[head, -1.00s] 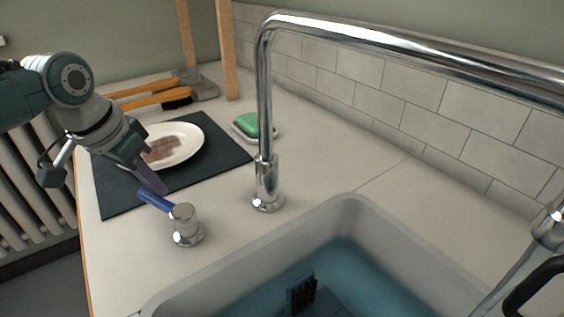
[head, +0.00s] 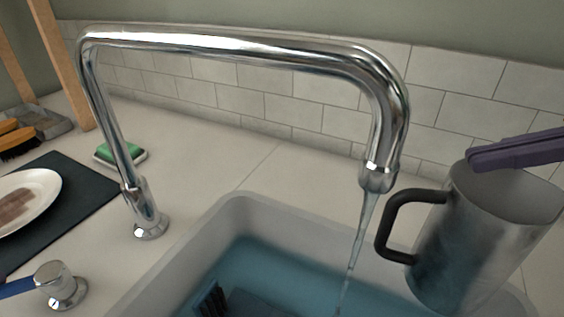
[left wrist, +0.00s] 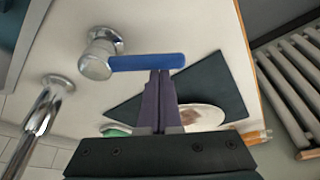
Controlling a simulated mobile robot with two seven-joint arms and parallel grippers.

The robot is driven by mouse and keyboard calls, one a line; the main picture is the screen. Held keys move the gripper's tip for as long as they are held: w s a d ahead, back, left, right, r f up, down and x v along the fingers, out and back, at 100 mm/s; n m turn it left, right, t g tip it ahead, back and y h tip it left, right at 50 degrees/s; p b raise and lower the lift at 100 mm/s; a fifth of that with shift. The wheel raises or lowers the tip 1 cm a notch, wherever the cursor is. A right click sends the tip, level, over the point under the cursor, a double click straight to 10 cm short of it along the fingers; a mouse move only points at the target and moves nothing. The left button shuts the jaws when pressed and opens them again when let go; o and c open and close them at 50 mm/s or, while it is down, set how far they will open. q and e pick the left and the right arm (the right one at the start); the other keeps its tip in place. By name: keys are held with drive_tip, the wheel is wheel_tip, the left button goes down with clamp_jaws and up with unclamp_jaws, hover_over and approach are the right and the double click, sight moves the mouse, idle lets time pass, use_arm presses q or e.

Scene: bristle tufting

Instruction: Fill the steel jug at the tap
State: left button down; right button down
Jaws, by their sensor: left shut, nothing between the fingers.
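The steel jug (head: 475,245), with a black handle (head: 392,225), is tilted at the right of the head view, by the sink's right side. My right gripper (head: 485,157) has its purple fingers at the jug's rim and appears shut on it. A thin stream of water (head: 358,245) falls from the chrome tap's spout (head: 379,175) into the sink, left of the jug and outside it. The tap's valve has a blue lever (left wrist: 147,62), its end also in the head view (head: 15,288). My left gripper (left wrist: 160,74) is shut and empty, fingertips at the lever; contact is unclear.
The sink (head: 190,250) holds bluish water and a dark block with prongs (head: 212,298). A green sponge (head: 120,150) lies behind the tap's base. A dark mat (head: 85,200) with a white plate (head: 40,190) lies left. A tiled wall (head: 300,105) closes the back.

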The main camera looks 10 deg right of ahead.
use_arm(q)
drive_tip(key=s+n, duration=0.2)
drive_tip(key=shift+d+n+y, duration=0.3)
drive_tip(key=shift+n+y, duration=0.1)
drive_tip(key=shift+s+d+n+g+y, duration=0.3)
drive_tip(key=shift+s+n, duration=0.25)
drive_tip(key=shift+n, duration=0.45)
drive_tip(key=shift+s+d+n+g+y, duration=0.2)
drive_tip(key=shift+s+d+n+g, duration=0.25)
drive_tip(key=shift+n, duration=0.55)
drive_tip(key=shift+s+a, duration=0.1)
